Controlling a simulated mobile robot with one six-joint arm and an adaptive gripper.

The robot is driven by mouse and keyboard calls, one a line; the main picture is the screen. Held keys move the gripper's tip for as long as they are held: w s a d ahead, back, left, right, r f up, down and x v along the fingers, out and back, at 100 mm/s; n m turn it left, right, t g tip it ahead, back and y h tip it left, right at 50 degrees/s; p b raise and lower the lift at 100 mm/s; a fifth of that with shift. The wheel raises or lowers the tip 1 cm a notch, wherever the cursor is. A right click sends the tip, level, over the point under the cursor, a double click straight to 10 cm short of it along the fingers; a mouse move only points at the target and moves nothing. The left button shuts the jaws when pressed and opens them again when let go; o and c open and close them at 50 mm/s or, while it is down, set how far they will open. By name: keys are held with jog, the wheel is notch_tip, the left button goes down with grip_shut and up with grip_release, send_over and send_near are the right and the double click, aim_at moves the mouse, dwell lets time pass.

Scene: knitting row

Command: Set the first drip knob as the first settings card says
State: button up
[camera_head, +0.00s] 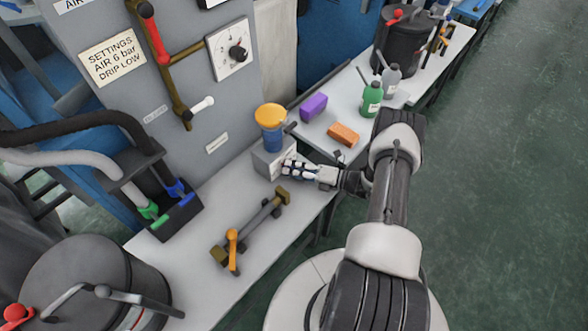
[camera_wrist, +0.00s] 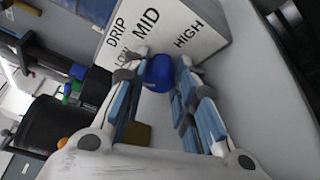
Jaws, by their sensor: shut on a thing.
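The settings card (camera_head: 113,57) on the grey panel reads "SETTINGS AIR 6 bar DRIP LOW". A pale box (camera_head: 268,161) stands on the bench, with a blue cylinder with a yellow top (camera_head: 270,115) above it. In the wrist view, the box's face (camera_wrist: 182,24) is marked DRIP, LOW, MID and HIGH, with LOW partly covered by a finger. The blue drip knob (camera_wrist: 159,72) sits below the marks, between my fingers. My gripper (camera_head: 289,168) is shut on it; it also shows in the wrist view (camera_wrist: 160,82). I cannot tell which mark the knob points to.
A brass and grey fitting with an orange lever (camera_head: 232,250) lies in front on the bench. A purple block (camera_head: 313,107) and an orange block (camera_head: 343,134) lie behind my gripper. A black holder with hoses (camera_head: 178,214) is at left. Green floor is open at right.

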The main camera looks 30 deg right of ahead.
dwell(0.5)
jog(key=o, duration=1.1)
jog(key=shift+c, duration=0.2)
jog(key=shift+v, duration=4)
